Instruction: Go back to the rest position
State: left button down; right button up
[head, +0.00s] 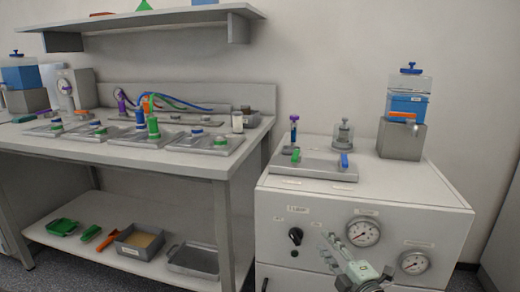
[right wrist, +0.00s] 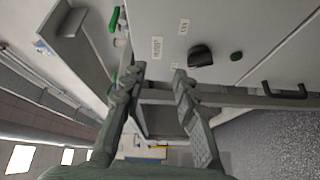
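My right gripper (head: 331,250) is in front of the white cabinet (head: 283,242), near its panel and left of the gauges. In the right wrist view my right gripper (right wrist: 160,73) has its two fingers apart with nothing between them. The cabinet's dark knob (right wrist: 200,56) shows just beyond the right finger. Whether the fingers touch the cabinet cannot be told. My left gripper is not in view.
The cabinet top carries a grey tray (head: 325,171) and a box-like unit (head: 402,140). Two gauges (head: 363,232) are on its front. The bench (head: 190,160) at left holds several small fixtures. Its lower shelf (head: 75,246) holds trays. Grey floor (right wrist: 275,130) beside the cabinet is clear.

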jog(key=s+d+f+m+g+h, duration=0.25)
jog(key=s+f+m, duration=0.2)
jog(key=f, duration=0.45)
jog(key=s+d+f+m+g+h, duration=0.2)
jog(key=s+d+f+m+g, duration=0.15)
jog(key=s+f, duration=0.4)
jog(key=s+d+f+m+g+h, duration=0.2)
jog(key=s+d+f+m, duration=0.15)
jog(key=f, duration=0.75)
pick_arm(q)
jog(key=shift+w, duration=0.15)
pick_arm(e)
jog(key=s+f+m+g, duration=0.3)
jog(key=s+f, duration=0.3)
jog(key=s, duration=0.5)
jog(key=s+f+m+g, duration=0.3)
jog(key=s+f, duration=0.4)
jog(key=s, duration=0.5)
jog(key=shift+d+f+g, duration=0.25)
jog(key=shift+d+g, duration=0.2)
jog(key=shift+g, duration=0.15)
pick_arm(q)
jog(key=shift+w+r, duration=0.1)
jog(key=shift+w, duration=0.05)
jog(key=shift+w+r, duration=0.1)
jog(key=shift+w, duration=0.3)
